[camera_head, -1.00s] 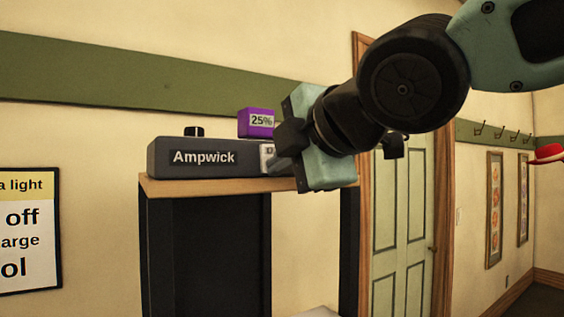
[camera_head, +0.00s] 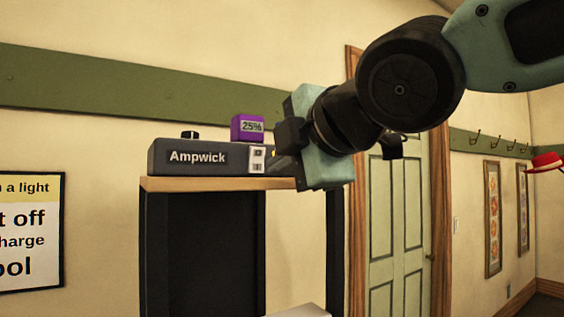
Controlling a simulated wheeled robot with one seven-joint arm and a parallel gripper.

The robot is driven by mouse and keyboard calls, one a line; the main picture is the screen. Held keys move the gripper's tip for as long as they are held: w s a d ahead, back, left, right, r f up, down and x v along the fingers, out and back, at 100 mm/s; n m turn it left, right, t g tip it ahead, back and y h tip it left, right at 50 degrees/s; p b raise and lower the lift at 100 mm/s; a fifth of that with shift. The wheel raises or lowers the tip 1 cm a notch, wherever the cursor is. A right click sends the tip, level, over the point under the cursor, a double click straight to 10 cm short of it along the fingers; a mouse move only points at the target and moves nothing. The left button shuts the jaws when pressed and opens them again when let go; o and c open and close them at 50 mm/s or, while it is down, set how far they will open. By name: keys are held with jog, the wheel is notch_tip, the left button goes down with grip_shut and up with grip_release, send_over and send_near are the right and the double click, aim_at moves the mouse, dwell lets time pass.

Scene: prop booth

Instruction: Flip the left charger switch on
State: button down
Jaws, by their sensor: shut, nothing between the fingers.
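A dark grey charger box (camera_head: 200,158) with the label "Ampwick" stands on a wooden-topped stand. A pale switch plate (camera_head: 257,160) is at the right end of its front; its markings are too small to tell on from off. A purple block (camera_head: 247,127) reading "25%" sits on top at the right, and a black knob (camera_head: 189,134) sits on top at the left. My gripper (camera_head: 275,155) is shut and empty, just right of the switch plate. I cannot tell whether it touches the charger. It hides what lies behind it; no second charger shows.
The stand's wooden top (camera_head: 215,184) has a bare front edge, with a dark open space below. A wall sign (camera_head: 30,230) hangs at left. A green door (camera_head: 399,230) stands behind my arm. Coat hooks and a red hat (camera_head: 546,161) are at far right.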

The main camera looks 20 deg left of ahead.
jog(key=s+d+b, duration=0.1)
jog(key=s+d, duration=0.5)
jog(key=d, duration=0.1)
jog(key=shift+r, duration=0.3)
jog(key=shift+s+d, duration=0.1)
